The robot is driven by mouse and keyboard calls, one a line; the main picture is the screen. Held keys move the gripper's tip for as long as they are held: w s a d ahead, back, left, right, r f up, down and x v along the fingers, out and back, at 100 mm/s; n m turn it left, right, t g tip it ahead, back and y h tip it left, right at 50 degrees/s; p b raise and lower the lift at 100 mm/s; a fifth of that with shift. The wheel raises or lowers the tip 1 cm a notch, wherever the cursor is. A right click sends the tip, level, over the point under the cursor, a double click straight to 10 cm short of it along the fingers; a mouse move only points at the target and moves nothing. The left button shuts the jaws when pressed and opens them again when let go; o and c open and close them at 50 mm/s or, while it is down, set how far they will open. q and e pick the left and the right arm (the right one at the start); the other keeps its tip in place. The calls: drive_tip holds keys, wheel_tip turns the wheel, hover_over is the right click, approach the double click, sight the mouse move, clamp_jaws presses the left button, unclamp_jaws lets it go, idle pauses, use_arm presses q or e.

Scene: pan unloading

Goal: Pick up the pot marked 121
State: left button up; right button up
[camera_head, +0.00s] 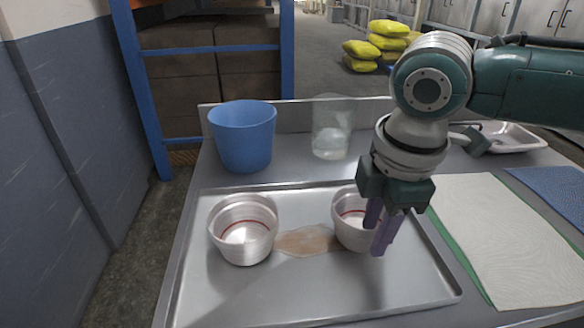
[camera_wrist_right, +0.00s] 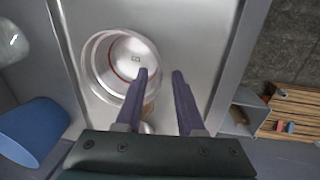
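Two ribbed metal pots with a red line inside stand on a metal tray (camera_head: 320,300). The left pot (camera_head: 243,245) is clear of my arm. The right pot (camera_head: 345,222) is partly covered by my right gripper (camera_head: 376,236). There my right gripper (camera_wrist_right: 160,74) is open and empty. One finger overlaps the pot's rim and the other is beyond its outer side; contact cannot be told. My left gripper is not in view.
A brown stain (camera_head: 305,241) lies between the pots. A blue bucket (camera_head: 243,138) and a clear beaker (camera_head: 332,130) stand behind the tray. A pale cloth (camera_head: 505,235), a blue mat (camera_head: 558,190) and a metal dish (camera_head: 515,137) are to the right.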

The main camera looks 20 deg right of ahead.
drive_tip(key=shift+w+f, duration=0.2)
drive_tip(key=shift+f, duration=0.8)
drive_tip(key=shift+c, duration=0.2)
clamp_jaws()
idle(0.4)
